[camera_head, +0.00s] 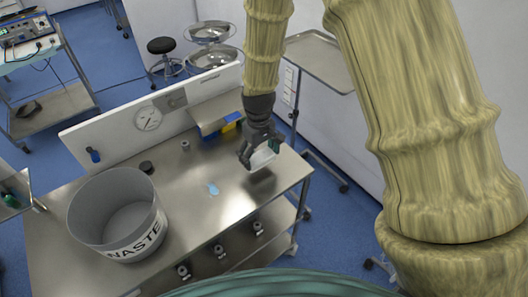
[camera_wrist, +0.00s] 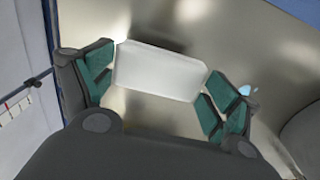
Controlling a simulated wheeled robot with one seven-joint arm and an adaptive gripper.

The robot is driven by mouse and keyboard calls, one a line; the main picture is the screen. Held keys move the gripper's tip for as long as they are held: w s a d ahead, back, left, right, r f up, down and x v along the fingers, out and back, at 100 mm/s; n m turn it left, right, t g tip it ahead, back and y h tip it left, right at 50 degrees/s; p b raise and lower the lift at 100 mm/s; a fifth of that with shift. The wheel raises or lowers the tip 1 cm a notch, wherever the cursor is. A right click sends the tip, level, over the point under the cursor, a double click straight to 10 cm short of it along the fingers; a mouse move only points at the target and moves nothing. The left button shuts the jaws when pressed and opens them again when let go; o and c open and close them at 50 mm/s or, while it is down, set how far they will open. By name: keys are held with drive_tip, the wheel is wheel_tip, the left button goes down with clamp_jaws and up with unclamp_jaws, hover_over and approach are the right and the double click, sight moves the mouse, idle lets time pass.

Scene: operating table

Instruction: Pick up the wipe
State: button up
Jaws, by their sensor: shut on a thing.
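The wipe (camera_wrist: 160,71) is a white rectangular piece held between the green-padded fingers of my gripper (camera_wrist: 155,85) in the wrist view. In the head view, my gripper (camera_head: 260,152) is over the right part of the steel table (camera_head: 170,228), and the wipe (camera_head: 262,159) shows white at its fingertips. A dark shadow on the table under the gripper suggests that the wipe is raised above the surface. My gripper is shut on the wipe, with one finger at each short end.
A large grey bin (camera_head: 95,240) marked "WASTE" stands on the table's left part. A light blue patch (camera_head: 213,189) lies mid-table. A white back panel (camera_head: 110,135) with a gauge (camera_head: 147,118) runs behind. Yellow and blue items (camera_head: 228,128) sit by the panel. The table's front middle is clear.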

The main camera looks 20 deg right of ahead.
drive_tip(key=s+a+b, duration=0.1)
drive_tip(key=s+a, duration=0.1)
drive_tip(key=s, duration=0.1)
drive_tip(key=s+a, duration=0.2)
drive_tip(key=s, duration=0.1)
drive_tip(key=s+a+r+b, duration=0.1)
drive_tip(key=s+a, duration=0.2)
drive_tip(key=shift+s+a+b, duration=0.1)
drive_tip(key=shift+b, duration=0.25)
